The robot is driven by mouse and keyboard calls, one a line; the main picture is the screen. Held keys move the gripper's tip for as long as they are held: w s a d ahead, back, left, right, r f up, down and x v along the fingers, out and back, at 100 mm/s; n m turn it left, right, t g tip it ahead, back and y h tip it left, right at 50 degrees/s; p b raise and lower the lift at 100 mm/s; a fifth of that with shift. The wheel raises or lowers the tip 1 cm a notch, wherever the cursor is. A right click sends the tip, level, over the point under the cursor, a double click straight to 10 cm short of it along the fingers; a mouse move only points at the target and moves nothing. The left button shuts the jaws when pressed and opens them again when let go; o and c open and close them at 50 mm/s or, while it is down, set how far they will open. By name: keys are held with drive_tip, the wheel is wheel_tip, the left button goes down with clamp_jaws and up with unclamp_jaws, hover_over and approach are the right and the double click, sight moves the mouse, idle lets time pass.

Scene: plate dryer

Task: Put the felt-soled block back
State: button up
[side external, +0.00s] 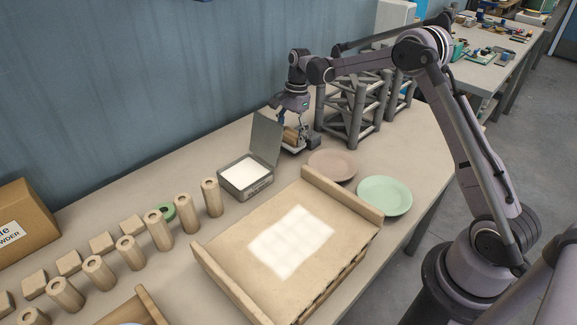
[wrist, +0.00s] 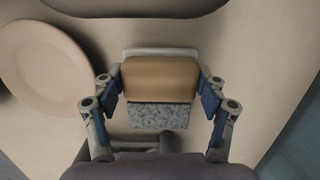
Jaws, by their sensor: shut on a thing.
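The felt-soled block (wrist: 160,80) has a tan wooden body and a speckled grey felt face (wrist: 158,116). My gripper (wrist: 161,92) is shut on it, one finger at each side. In the side external view my gripper (side external: 297,128) is low over the table, behind the open lid of a grey box, with the wooden block (side external: 290,136) between its fingers. A pale-edged piece (wrist: 160,52) shows at the block's far side in the wrist view. I cannot tell whether the block touches it or the table.
The open grey box (side external: 247,186) holds a white pad; its raised lid (side external: 266,137) stands close to my gripper. A grey truss rack (side external: 360,115) stands at right. A pink plate (side external: 332,166), a green plate (side external: 384,195), a wooden tray (side external: 220,272) and several wooden cylinders (side external: 187,214) are nearby.

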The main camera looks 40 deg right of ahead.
drive_tip(key=shift+f, duration=1.15)
drive_tip(key=shift+f, duration=0.1)
drive_tip(key=o, duration=1.8)
drive_tip(key=shift+c, duration=0.2)
